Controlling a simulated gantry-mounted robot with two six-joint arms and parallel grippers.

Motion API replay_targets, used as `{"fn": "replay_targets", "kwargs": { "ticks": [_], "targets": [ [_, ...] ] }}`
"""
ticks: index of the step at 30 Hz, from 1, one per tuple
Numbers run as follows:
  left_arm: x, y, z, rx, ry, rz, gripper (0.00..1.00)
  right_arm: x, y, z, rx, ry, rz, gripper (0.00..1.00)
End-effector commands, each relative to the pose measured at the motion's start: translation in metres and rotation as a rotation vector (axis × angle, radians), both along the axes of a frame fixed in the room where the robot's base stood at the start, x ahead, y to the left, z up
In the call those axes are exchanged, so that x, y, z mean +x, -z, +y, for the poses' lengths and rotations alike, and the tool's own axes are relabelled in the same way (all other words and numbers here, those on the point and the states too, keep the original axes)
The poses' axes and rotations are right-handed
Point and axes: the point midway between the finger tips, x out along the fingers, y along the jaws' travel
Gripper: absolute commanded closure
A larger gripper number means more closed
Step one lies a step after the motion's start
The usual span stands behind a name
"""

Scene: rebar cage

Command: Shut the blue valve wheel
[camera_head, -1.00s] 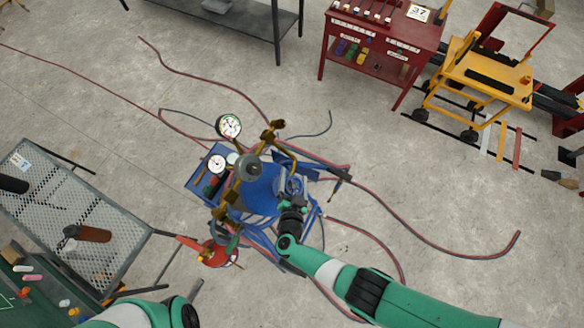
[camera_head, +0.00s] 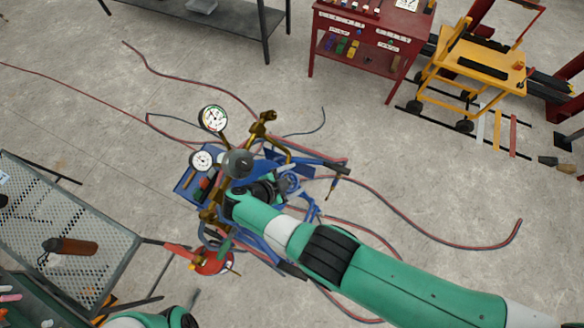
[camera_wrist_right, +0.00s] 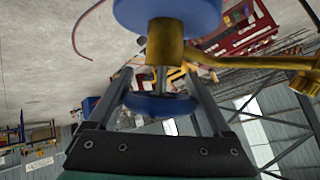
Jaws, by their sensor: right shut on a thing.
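The blue valve wheel (camera_wrist_right: 160,104) shows in the right wrist view, between the two fingers of my right gripper (camera_wrist_right: 158,78). The fingers are shut on its rim from both sides. Its stem runs up to a brass valve body (camera_wrist_right: 165,42) with a brass pipe leading right. In the head view my right gripper (camera_head: 263,190) is at the blue rig in the middle, just right of the brass pipework (camera_head: 238,165). My arm covers much of that spot, and I cannot make out the held wheel there. My left gripper is out of the frame.
Two gauges (camera_head: 214,118) stand left of the brass pipework. A blue part (camera_wrist_right: 168,12) fills the top of the wrist view. Hoses lie across the floor. A perforated table (camera_head: 110,222) is at left, a red cart (camera_head: 365,45) and yellow trolley (camera_head: 485,65) at upper right.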

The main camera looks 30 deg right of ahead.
Motion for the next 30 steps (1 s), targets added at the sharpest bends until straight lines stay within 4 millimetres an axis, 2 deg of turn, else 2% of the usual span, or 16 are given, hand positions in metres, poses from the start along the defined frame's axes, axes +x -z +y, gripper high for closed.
{"fn": "replay_targets", "kwargs": {
  "ticks": [1,3,12,29,30],
  "targets": [
    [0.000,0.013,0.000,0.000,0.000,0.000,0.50,0.000,0.007,0.000,0.016,0.033,0.005,0.72],
    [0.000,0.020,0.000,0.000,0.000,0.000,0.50,-0.001,0.007,0.000,0.035,0.077,0.019,0.72],
    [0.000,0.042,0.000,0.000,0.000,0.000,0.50,-0.004,0.005,0.001,0.090,0.201,0.055,0.72],
    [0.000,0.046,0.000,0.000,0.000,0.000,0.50,-0.006,0.003,0.001,0.104,0.231,0.069,0.72],
    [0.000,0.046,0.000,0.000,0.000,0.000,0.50,-0.006,0.003,0.001,0.104,0.231,0.069,0.15]
  ]
}}
